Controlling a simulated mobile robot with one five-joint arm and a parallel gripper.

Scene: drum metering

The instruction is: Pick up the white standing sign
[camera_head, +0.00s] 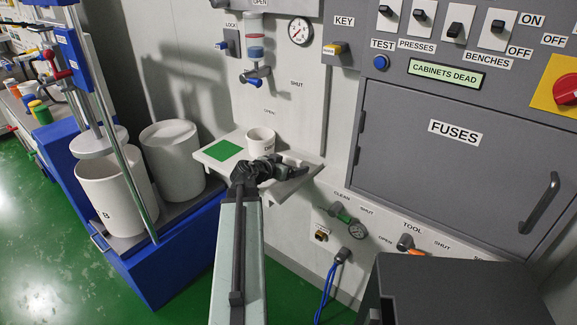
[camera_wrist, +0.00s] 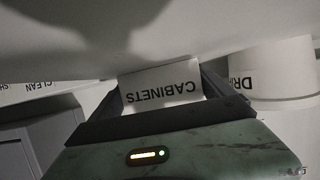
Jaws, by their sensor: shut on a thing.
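The white sign (camera_wrist: 160,86), lettered CABINETS, sits between the two dark fingers of my gripper (camera_wrist: 162,98) in the wrist view, its lettering upside down there. My gripper is shut on it. In the head view my gripper (camera_head: 279,168) is at the front right of the small white wall shelf (camera_head: 216,153), and the arm largely hides the sign. I cannot tell whether the sign still touches the shelf.
A white cup (camera_head: 261,139) stands on the shelf close behind my gripper; it also shows in the wrist view (camera_wrist: 268,75). A green square (camera_head: 222,150) marks the shelf's left part. White drums (camera_head: 172,158) stand left, and a grey FUSES cabinet (camera_head: 450,175) is right.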

